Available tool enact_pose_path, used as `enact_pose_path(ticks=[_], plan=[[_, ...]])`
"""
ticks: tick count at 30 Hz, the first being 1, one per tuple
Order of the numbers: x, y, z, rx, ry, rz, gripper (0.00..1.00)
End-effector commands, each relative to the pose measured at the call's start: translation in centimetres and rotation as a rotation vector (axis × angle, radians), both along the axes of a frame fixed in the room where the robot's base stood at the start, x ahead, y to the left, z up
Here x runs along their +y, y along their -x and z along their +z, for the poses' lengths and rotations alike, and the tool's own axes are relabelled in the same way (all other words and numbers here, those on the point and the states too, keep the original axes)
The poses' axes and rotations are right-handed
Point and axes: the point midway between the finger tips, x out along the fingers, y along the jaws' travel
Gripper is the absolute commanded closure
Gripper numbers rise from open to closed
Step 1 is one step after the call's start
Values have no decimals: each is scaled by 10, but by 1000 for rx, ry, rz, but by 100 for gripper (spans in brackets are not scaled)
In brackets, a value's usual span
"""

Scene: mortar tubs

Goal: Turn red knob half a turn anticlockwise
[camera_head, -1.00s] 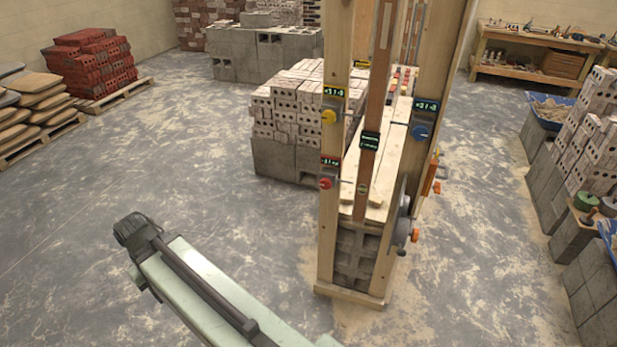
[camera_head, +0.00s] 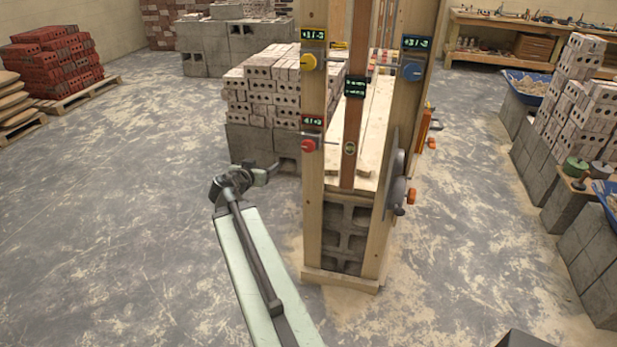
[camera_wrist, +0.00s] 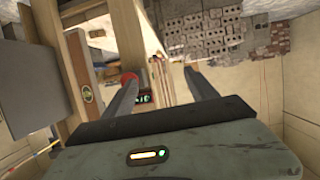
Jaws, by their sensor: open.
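The red knob (camera_head: 308,145) sits low on the left wooden post (camera_head: 313,200), under a small display with red digits (camera_head: 313,121). My gripper (camera_head: 262,174) is to the left of the post and a little lower than the knob, apart from it in the head view. In the wrist view my gripper (camera_wrist: 160,75) has its two fingers spread with nothing held between them. The red knob (camera_wrist: 129,78) shows there by the tip of the left finger, partly hidden by it; I cannot tell whether they touch.
A yellow knob (camera_head: 307,61) is higher on the same post, and a blue knob (camera_head: 411,70) is on the right post. Pale bricks on grey blocks (camera_head: 262,140) stand behind my gripper.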

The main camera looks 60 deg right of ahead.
Motion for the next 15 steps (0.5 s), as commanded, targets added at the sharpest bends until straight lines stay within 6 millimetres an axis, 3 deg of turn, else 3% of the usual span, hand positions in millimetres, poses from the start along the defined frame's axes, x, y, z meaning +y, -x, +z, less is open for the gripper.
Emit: enact_pose_path(ticks=[1,3,6,9,15], plan=[[-35,21,-26,-69,74,-30,33],[-68,41,-22,-153,161,-35,33],[-97,62,-19,-225,233,-22,33],[-110,72,-17,-258,263,-5,33],[-114,74,-11,-269,271,3,33]])
